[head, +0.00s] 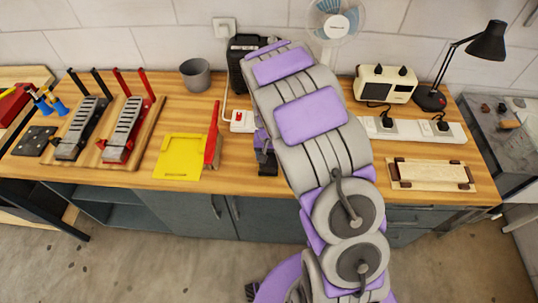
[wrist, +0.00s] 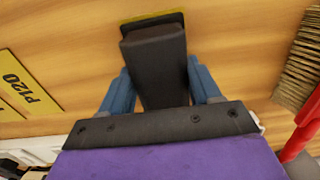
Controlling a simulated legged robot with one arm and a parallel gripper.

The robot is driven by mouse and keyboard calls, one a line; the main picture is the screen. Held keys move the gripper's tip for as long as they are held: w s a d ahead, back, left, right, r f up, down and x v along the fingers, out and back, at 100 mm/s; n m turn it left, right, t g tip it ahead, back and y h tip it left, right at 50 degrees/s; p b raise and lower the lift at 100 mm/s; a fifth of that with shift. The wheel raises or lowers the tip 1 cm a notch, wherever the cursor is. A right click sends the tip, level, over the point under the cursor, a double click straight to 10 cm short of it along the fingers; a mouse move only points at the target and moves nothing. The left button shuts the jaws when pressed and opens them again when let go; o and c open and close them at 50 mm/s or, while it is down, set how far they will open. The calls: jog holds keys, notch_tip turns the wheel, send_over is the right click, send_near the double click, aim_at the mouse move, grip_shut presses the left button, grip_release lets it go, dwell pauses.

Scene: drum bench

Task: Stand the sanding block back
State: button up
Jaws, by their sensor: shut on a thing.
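The sanding block (wrist: 155,60) fills the middle of the wrist view, a dark block with a yellow layer along its far end. The blue fingers of my gripper (wrist: 162,86) stand on both sides of it, shut on it. In the head view my gripper (head: 262,146) is low over the front of the bench, and the dark block (head: 267,164) shows below it near the front edge. The yellow end faces the wood; I cannot tell whether it touches. My arm hides part of the bench behind.
A red-handled brush (head: 213,135) lies left of the gripper; its bristles (wrist: 299,70) show in the wrist view. Beyond it is a yellow panel (head: 180,156). A white power strip (head: 415,130) and wooden board (head: 430,174) are right.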

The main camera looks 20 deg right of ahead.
jog(key=shift+s+f, duration=0.15)
jog(key=shift+f, duration=0.05)
jog(key=shift+s+f, duration=0.25)
jog(key=shift+f, duration=0.05)
jog(key=o, duration=1.1)
jog(key=shift+f, duration=0.1)
jog(key=shift+c, duration=0.2)
jog(key=shift+o, duration=1.1)
jog(key=shift+d, duration=0.2)
jog(key=shift+w+a, duration=0.15)
